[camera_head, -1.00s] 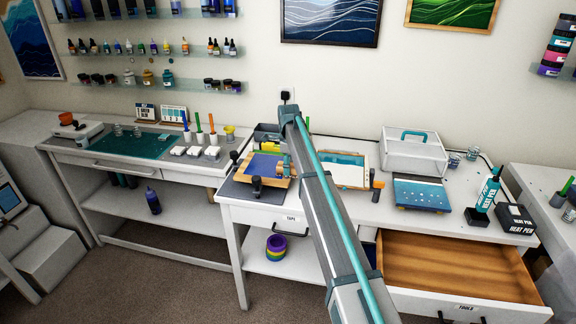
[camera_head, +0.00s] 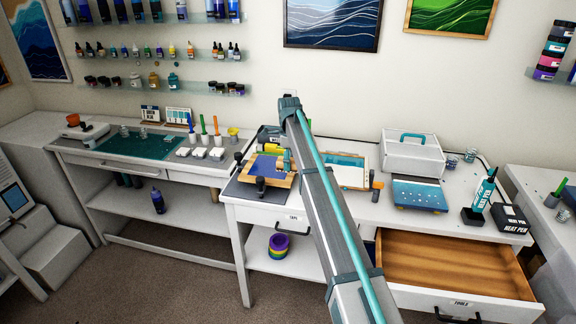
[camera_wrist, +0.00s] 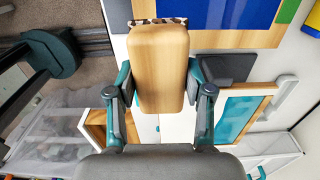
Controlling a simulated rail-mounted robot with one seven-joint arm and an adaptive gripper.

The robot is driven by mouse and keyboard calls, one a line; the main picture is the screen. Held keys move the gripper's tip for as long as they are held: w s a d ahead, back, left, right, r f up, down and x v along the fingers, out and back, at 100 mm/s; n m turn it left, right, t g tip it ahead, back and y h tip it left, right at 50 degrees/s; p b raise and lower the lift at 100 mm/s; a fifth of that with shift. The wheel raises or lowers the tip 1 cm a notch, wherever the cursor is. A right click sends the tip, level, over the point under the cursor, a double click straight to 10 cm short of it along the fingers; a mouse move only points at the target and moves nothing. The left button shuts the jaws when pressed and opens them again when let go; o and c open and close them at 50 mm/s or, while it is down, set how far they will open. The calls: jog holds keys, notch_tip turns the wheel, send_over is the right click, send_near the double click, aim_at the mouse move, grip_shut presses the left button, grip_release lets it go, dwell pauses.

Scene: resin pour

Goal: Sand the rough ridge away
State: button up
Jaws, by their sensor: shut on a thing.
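My gripper (camera_wrist: 160,88) is shut on a tan wooden block (camera_wrist: 160,55), with one finger on each side of it. A speckled strip (camera_wrist: 160,21) shows along the block's far edge. In the wrist view a blue panel (camera_wrist: 235,12) with a wooden edge (camera_wrist: 232,40) lies beyond the block. In the head view the wood-framed blue panel (camera_head: 264,165) sits on the workbench beside black-knobbed clamps (camera_head: 260,184). I cannot tell whether the block touches the panel. The rough ridge cannot be made out.
An open wooden drawer (camera_head: 450,265) juts out at front right. A wave-patterned board (camera_head: 419,194), a white case (camera_head: 413,157), a teal bottle (camera_head: 485,188) and a heat pen box (camera_head: 511,219) stand to the right. A second bench (camera_head: 75,160) is at left.

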jog(key=shift+r+p, duration=0.45)
jog(key=shift+r, duration=0.9)
